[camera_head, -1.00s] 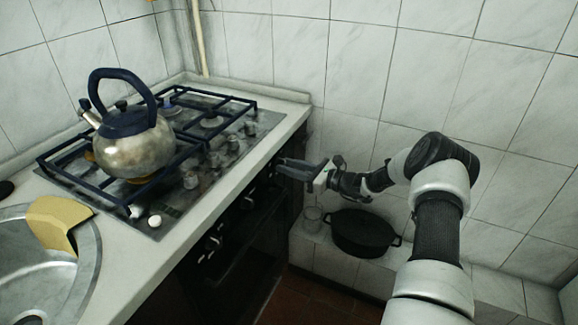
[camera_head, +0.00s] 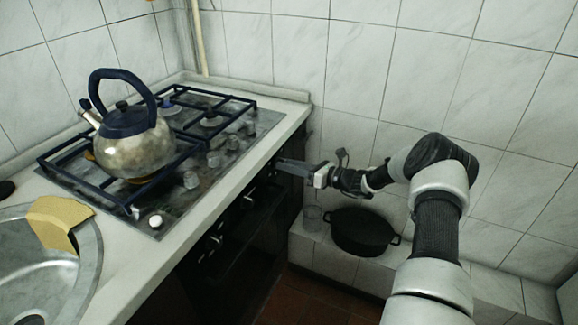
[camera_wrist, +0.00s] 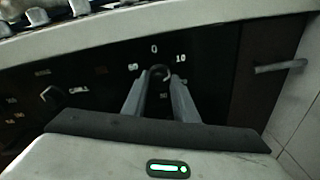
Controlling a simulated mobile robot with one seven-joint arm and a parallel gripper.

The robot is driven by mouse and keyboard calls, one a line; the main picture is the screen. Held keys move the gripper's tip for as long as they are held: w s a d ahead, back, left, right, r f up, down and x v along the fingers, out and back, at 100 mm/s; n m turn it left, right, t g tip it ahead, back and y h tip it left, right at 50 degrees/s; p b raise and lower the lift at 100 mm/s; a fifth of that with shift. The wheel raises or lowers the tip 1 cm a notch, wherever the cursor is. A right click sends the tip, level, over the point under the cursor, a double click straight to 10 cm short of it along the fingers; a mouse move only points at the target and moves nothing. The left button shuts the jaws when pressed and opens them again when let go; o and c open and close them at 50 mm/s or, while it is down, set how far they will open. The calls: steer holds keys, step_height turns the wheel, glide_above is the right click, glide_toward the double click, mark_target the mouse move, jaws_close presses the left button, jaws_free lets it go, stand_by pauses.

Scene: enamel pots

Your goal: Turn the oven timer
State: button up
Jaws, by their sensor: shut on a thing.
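The oven timer (camera_wrist: 160,71) is a dark round knob on the black front panel, seen in the wrist view between my fingertips. White marks stand around it: 0 above, 10 at the upper right, 50 below it and another number at the left. My gripper (camera_wrist: 159,82) is shut on the timer knob, one finger on each side. In the head view my gripper (camera_head: 284,165) reaches in from the right to the oven's front, just under the counter edge. The knob itself is hidden there.
A metal kettle (camera_head: 134,140) stands on the gas hob (camera_head: 165,212). Another oven knob (camera_wrist: 50,94) is left of the timer. The tiled wall closes the right side.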

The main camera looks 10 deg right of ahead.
steer(key=shift+f, duration=0.1)
steer(key=o, duration=1.1)
steer(key=shift+c, duration=0.2)
steer(key=p+v, duration=0.2)
steer(key=v, duration=1.5)
steer(key=shift+s+d+p, duration=0.15)
steer(key=shift+d+p, duration=0.05)
steer(key=shift+p, duration=0.1)
